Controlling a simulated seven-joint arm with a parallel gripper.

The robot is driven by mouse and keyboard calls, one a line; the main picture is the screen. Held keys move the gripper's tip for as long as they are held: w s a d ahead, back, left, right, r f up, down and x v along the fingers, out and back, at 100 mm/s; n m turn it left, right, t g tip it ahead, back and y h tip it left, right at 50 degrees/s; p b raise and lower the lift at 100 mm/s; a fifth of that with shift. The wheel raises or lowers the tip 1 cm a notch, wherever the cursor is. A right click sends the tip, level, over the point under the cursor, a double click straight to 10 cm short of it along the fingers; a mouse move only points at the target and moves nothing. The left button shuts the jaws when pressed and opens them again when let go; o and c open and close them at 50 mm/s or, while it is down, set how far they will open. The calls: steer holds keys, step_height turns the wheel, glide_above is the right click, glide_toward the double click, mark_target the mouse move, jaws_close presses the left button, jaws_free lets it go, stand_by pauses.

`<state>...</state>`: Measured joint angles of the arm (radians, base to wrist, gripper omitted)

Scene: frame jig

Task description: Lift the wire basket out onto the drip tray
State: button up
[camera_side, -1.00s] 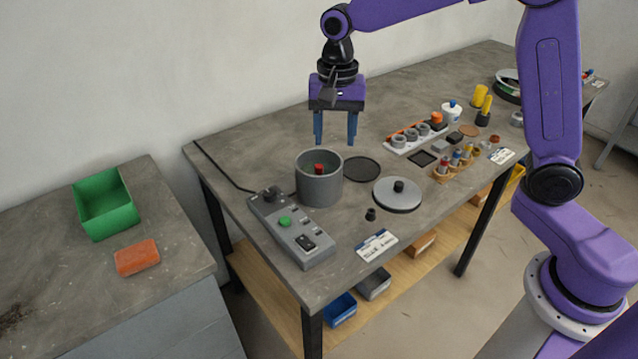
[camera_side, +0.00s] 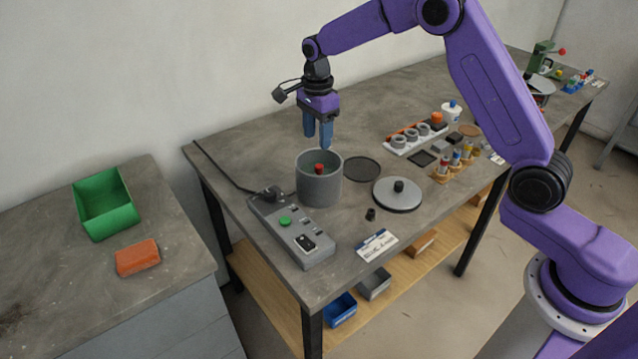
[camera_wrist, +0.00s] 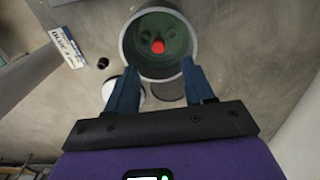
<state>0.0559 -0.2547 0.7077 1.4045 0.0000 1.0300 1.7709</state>
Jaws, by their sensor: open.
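A grey cylindrical pot (camera_side: 320,190) stands open on the bench. Inside it a red knob (camera_side: 319,168) shows, with dark green around it; the wire mesh of a basket cannot be made out. The wrist view shows the red knob (camera_wrist: 158,46) in the pot (camera_wrist: 126,48). A thin dark round disc (camera_side: 361,169), perhaps the drip tray, lies flat just right of the pot. My gripper (camera_side: 318,141) is open and empty, pointing down above the pot. In the wrist view the pot shows beyond the fingertips of my gripper (camera_wrist: 160,66).
A grey control box (camera_side: 290,232) with a green button stands in front of the pot. A round lid (camera_side: 397,195) with a black knob lies to the right, near a small black piece (camera_side: 370,214). A white rack (camera_side: 415,136) with grey rings stands further back.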

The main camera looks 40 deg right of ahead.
mark_target(319, 165)
step_height(319, 165, down, 6)
steer(key=shift+f, duration=0.15)
steer(key=shift+s+d+f, duration=0.15)
steer(key=shift+f, duration=2.55)
jaws_close()
